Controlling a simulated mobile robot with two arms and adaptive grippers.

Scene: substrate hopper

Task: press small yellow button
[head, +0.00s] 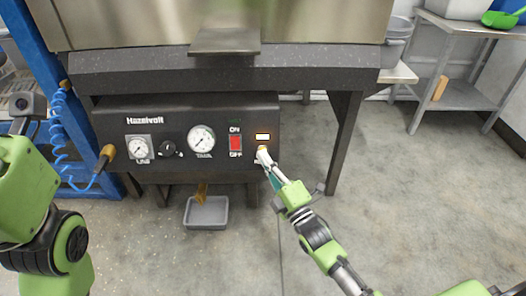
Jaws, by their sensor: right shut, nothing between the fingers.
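The panel also has gauges (202,139), a black knob (168,148) and a red on/off switch (236,143). A grey bin (206,212) sits on the floor below. A blue frame with a coiled hose (60,125) stands at left. The floor at right is clear.

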